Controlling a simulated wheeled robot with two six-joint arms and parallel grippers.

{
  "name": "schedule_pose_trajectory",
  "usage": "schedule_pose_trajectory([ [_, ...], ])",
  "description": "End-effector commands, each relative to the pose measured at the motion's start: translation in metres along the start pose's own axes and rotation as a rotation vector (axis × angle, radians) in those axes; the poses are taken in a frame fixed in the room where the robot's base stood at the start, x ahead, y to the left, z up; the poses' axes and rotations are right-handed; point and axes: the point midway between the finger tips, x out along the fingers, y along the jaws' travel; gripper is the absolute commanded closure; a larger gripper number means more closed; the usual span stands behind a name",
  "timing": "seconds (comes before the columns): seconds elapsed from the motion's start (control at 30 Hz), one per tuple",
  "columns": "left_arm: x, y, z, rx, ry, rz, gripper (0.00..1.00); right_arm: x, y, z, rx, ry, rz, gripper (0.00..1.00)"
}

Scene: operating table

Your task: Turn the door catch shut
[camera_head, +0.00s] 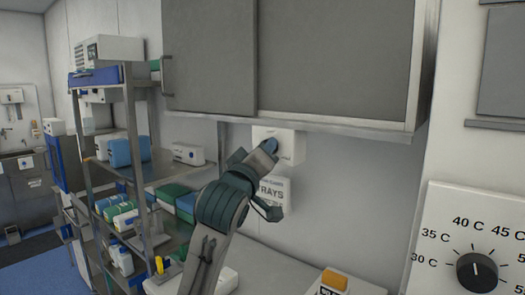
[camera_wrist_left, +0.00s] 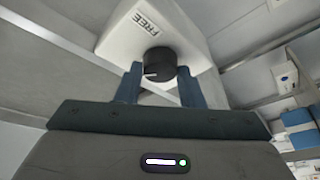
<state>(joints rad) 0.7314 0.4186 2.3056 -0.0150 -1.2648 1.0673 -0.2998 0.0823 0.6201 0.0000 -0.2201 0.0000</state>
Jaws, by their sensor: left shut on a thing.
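The door catch is a white box (camera_head: 291,143) on the wall under the cabinet. In the left wrist view the white box (camera_wrist_left: 185,25) carries a round black knob (camera_wrist_left: 159,62) and the printed word FREE. In the left wrist view the two fingers of the left gripper (camera_wrist_left: 160,75) are shut on the knob, one on each side. My right gripper is not in view.
A grey sliding-door cabinet (camera_head: 335,60) hangs directly above the box. A sign (camera_head: 274,192) reading TRAYS is on the wall below it. A metal shelf rack (camera_head: 133,130) with boxes stands at left. A temperature dial (camera_head: 477,271) is at lower right.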

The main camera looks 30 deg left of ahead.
Motion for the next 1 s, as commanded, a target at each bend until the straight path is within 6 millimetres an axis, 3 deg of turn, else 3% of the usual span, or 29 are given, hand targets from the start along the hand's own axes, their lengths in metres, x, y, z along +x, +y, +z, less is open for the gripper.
schedule_pose_trajectory([
  [0.5, 0.001, 0.004, -0.002, -0.42, -0.032, -0.169, 0.88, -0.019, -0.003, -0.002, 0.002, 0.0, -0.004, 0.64],
  [1.0, 0.001, 0.004, -0.002, -0.605, -0.045, -0.244, 0.88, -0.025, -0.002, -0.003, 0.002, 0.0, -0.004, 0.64],
])
